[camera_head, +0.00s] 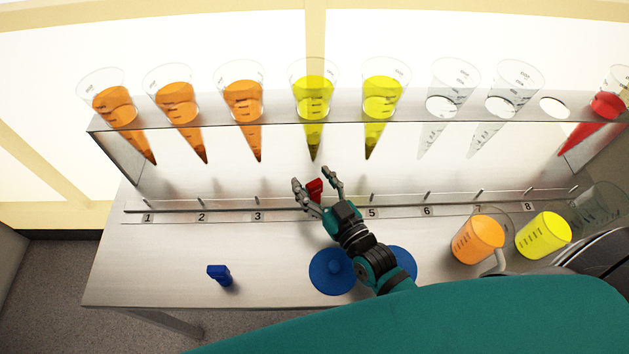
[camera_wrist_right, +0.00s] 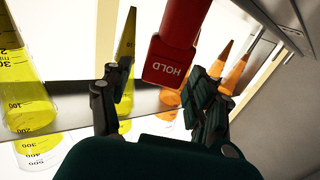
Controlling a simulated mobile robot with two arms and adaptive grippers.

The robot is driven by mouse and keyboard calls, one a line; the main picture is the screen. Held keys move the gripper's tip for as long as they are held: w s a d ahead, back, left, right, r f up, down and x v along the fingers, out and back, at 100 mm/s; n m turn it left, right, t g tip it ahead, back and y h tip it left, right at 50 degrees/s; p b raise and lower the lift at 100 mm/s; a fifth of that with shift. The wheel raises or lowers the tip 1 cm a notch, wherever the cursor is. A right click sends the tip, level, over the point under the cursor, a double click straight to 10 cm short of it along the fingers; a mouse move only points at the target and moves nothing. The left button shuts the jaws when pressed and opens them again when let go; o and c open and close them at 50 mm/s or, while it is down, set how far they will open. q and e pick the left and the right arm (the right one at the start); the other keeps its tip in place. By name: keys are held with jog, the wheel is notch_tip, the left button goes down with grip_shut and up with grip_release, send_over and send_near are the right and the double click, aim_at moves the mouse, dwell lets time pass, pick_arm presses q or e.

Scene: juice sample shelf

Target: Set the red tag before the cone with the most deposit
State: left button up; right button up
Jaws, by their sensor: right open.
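The red tag (camera_head: 314,188), marked HOLD in the right wrist view (camera_wrist_right: 176,50), is at the shelf's front rail, below the left yellow cone (camera_head: 313,100). My right gripper (camera_head: 313,178) is open, with its fingers on either side of the tag; contact is unclear. Three orange cones (camera_head: 180,105) hang at left, with the other yellow cone (camera_head: 381,100) to the right of the first. The yellow cones and orange cones have dark tips; the left yellow cone's dark part looks tall. My left gripper is out of view.
Two clear cones (camera_head: 440,105), an empty hole (camera_head: 554,107) and a red cone (camera_head: 605,108) are further right. A blue tag (camera_head: 219,274), blue round pieces (camera_head: 333,272), an orange jug (camera_head: 478,240) and a yellow jug (camera_head: 544,236) stand on the bench.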

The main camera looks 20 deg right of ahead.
jog(key=v, duration=0.7)
jog(key=shift+s+d, duration=0.1)
jog(key=shift+s, duration=0.15)
jog(key=shift+s, duration=0.1)
